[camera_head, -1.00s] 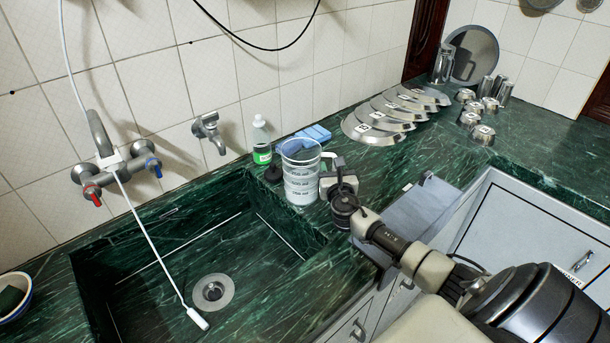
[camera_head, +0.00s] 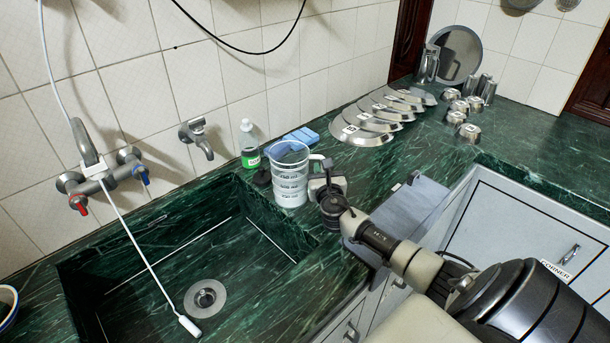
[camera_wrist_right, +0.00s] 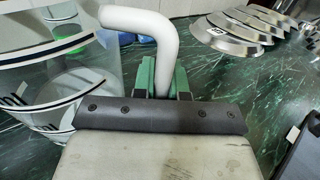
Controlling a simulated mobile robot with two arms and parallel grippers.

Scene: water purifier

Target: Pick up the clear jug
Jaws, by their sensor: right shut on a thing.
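The clear jug (camera_head: 291,188) has a white handle and printed bands. In the head view it is upright on the green counter by the sink's back right corner; I cannot tell whether its base is touching the counter. My right gripper (camera_head: 320,184) is at the jug's right side. In the right wrist view the jug (camera_wrist_right: 45,80) fills the left, and the green-padded fingers (camera_wrist_right: 163,80) are shut on its white handle (camera_wrist_right: 150,25). The fingers hide the handle's lower part. My left gripper is not in view.
A green-labelled bottle (camera_head: 249,150) and a blue sponge-like item (camera_head: 302,137) stand behind the jug. The sink (camera_head: 270,280) opens to its left and front. Several metal plates (camera_head: 365,137) and cups (camera_head: 459,106) stand to the right. A blue-grey cloth (camera_head: 415,208) hangs over the counter's front edge.

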